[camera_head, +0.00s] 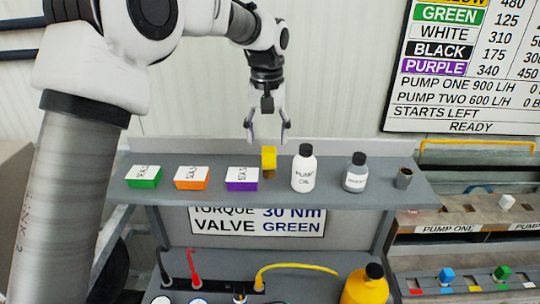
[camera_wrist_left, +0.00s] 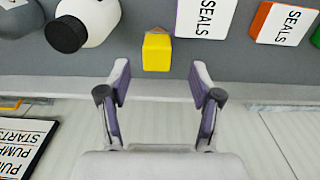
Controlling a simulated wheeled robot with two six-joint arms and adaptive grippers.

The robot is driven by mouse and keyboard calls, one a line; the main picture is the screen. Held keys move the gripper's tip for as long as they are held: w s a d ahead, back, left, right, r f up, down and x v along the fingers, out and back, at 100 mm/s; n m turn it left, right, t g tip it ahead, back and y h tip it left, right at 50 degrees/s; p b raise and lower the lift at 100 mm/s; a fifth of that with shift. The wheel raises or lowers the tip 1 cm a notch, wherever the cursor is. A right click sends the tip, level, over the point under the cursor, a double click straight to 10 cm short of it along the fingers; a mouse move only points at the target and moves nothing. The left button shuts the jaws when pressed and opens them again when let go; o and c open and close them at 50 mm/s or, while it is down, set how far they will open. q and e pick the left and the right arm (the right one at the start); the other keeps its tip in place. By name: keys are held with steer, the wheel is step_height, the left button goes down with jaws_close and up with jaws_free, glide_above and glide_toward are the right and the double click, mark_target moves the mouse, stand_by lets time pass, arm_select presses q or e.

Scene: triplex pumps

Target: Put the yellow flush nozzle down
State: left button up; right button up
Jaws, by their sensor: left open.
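The yellow flush nozzle (camera_head: 268,158) stands on the grey shelf (camera_head: 400,185), between the purple seals box (camera_head: 242,185) and the white pump oil bottle (camera_head: 304,172). My left gripper (camera_head: 268,138) is open just above and behind the nozzle, with nothing between its fingers. In the left wrist view the yellow nozzle (camera_wrist_left: 157,52) lies beyond the two spread fingertips (camera_wrist_left: 160,80), apart from both. The right gripper is not in view.
An orange seals box (camera_head: 191,178) and a green one (camera_head: 144,177) sit to the left. A grey bottle (camera_head: 356,173) and a small dark cup (camera_head: 404,178) stand to the right. A yellow jug (camera_head: 366,287) stands lower down. The wall is close behind the shelf.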

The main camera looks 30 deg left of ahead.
mark_target(269, 149)
arm_select(q)
steer(key=shift+s+f+p, duration=0.3)
steer(key=shift+f+p, duration=0.2)
steer(key=shift+p, duration=0.05)
steer(key=shift+s+f+p, duration=0.25)
steer(key=shift+f+p, duration=0.25)
steer(key=shift+p, duration=0.05)
steer(key=f, duration=0.1)
steer(key=w+f, duration=0.1)
steer(key=f, duration=0.1)
steer(key=shift+w+d, duration=0.2)
steer(key=shift+w, duration=0.15)
steer(key=shift+w+f, duration=0.2)
steer(key=shift+w, duration=0.1)
steer(key=shift+s+a+r, duration=0.15)
steer(key=shift+s, duration=0.15)
steer(key=c, duration=0.5)
steer(key=shift+s+r, duration=0.15)
steer(key=shift+s, duration=0.2)
jaws_close()
steer(key=shift+w, duration=0.35)
